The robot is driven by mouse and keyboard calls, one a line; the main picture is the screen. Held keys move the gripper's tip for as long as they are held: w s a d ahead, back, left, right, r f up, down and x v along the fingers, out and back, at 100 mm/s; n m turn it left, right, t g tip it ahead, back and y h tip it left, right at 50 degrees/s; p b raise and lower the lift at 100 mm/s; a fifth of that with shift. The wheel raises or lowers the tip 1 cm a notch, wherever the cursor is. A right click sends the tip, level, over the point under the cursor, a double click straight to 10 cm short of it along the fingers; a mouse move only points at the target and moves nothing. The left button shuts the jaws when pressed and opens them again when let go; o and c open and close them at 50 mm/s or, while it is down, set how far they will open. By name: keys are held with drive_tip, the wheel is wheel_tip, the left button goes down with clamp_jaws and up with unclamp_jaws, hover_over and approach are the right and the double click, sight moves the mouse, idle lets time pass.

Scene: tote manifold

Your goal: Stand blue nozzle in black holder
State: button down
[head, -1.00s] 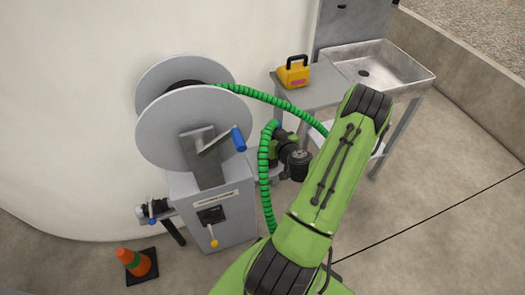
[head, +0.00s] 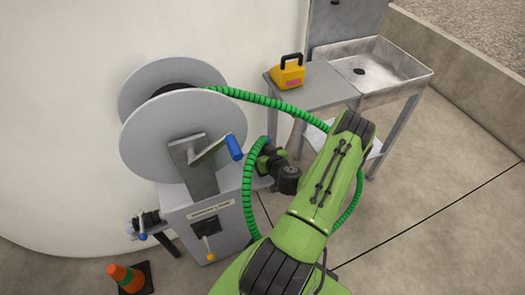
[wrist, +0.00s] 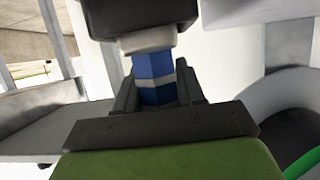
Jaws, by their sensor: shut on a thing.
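In the wrist view my gripper (wrist: 157,98) is shut on a blue piece with a pale band, which I take to be the blue nozzle (wrist: 153,66). A pale collar and a large black block (wrist: 135,18) are right above the blue part. I cannot tell whether this block belongs to the nozzle or is the black holder. In the head view my green arm reaches toward the gap between the reel and the side table. The gripper's fingertips and the nozzle cannot be made out there. I cannot pick out the black holder with certainty.
A grey hose reel (head: 180,142) with a blue-handled crank stands left of my arm on a cabinet (head: 208,228). A green hose (head: 262,98) runs from it behind my arm. Right are a side table (head: 318,90) and sink (head: 408,68). An orange cone (head: 126,277) stands front left.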

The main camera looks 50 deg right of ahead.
drive_tip(key=shift+f, duration=0.15)
drive_tip(key=c, duration=0.7)
unclamp_jaws()
drive_tip(key=shift+s+a+r, duration=0.1)
drive_tip(key=shift+s+r, duration=0.1)
drive_tip(key=shift+r, duration=0.1)
drive_tip(key=p+v, duration=0.7)
drive_tip(key=v, duration=0.4)
drive_tip(key=shift+s+a+r+p, duration=0.1)
drive_tip(key=shift+s+a+p, duration=0.05)
drive_tip(key=shift+s+p, duration=0.15)
